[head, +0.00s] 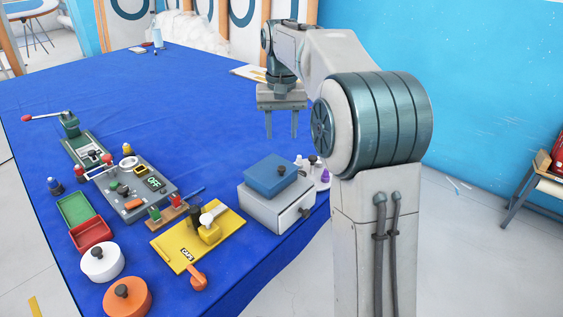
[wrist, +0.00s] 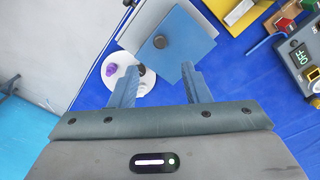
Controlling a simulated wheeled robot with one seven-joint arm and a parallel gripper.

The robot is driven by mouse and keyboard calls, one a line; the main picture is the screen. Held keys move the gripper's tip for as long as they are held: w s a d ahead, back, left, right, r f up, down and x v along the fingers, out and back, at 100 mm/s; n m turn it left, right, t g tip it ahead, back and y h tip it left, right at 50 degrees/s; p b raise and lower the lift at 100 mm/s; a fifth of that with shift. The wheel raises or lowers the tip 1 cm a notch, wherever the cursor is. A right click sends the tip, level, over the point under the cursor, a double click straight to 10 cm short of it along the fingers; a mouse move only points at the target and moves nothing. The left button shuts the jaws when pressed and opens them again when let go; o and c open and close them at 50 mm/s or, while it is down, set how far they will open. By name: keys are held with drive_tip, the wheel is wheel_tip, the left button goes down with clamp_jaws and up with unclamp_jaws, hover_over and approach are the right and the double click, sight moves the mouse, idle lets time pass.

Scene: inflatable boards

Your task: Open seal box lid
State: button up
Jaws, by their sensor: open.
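The seal box appears to be the grey box (head: 280,205) near the table's right edge. Its blue lid (head: 272,170) lies on top and has a dark knob (head: 281,170). A dark round knob also shows on the box's front. In the wrist view the blue lid (wrist: 185,38) is at top centre, with its knob (wrist: 159,41) just beyond the fingertips. My gripper (head: 281,134) is open and empty, pointing down above and behind the box in the head view. It also shows in the wrist view (wrist: 160,72). It appears apart from the lid.
White (head: 102,265) and orange (head: 128,299) round pots and a grey panel (head: 135,190) stand farther left. The blue table's far part is mostly clear.

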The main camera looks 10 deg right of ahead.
sight(282, 167)
wheel_tip(282, 167, down, 10)
drive_tip(key=shift+f, duration=0.2)
clamp_jaws()
